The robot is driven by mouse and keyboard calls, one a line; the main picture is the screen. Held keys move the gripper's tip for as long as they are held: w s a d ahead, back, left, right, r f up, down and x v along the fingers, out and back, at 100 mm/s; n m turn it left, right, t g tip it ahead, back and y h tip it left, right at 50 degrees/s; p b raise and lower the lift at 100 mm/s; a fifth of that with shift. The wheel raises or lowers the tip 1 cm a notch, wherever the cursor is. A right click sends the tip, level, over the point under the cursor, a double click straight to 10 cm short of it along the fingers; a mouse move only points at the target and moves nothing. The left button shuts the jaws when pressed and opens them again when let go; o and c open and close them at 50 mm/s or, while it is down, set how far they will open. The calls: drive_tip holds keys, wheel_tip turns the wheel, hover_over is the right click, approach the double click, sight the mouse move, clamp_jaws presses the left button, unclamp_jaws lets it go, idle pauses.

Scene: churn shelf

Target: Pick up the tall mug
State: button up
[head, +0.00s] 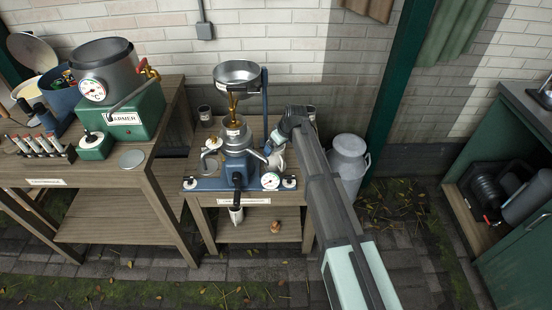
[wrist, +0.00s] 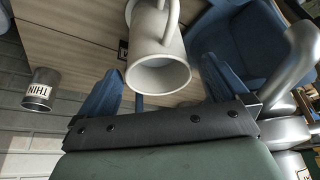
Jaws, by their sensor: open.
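The tall mug (wrist: 158,55) is pale cream-white with a looped handle. In the wrist view its round open mouth faces the camera, and it lies between the two blue fingers of my gripper (wrist: 160,84). The fingers are open, with visible gaps on both sides of the mug. In the head view my gripper (head: 274,147) is at the right side of the separator on the middle table. A small white shape there, which looks like the mug (head: 278,159), is partly hidden by the gripper.
The separator (head: 238,140) with its blue base stands close left of my gripper. A grey tin (wrist: 40,89) marked "THIN" stands apart from the mug. A pressure gauge (head: 270,181) is near the front.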

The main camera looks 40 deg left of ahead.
sight(275, 150)
drive_tip(key=x, duration=0.5)
drive_tip(key=shift+w, duration=0.2)
drive_tip(key=shift+r, duration=0.1)
drive_tip(key=c, duration=1.4)
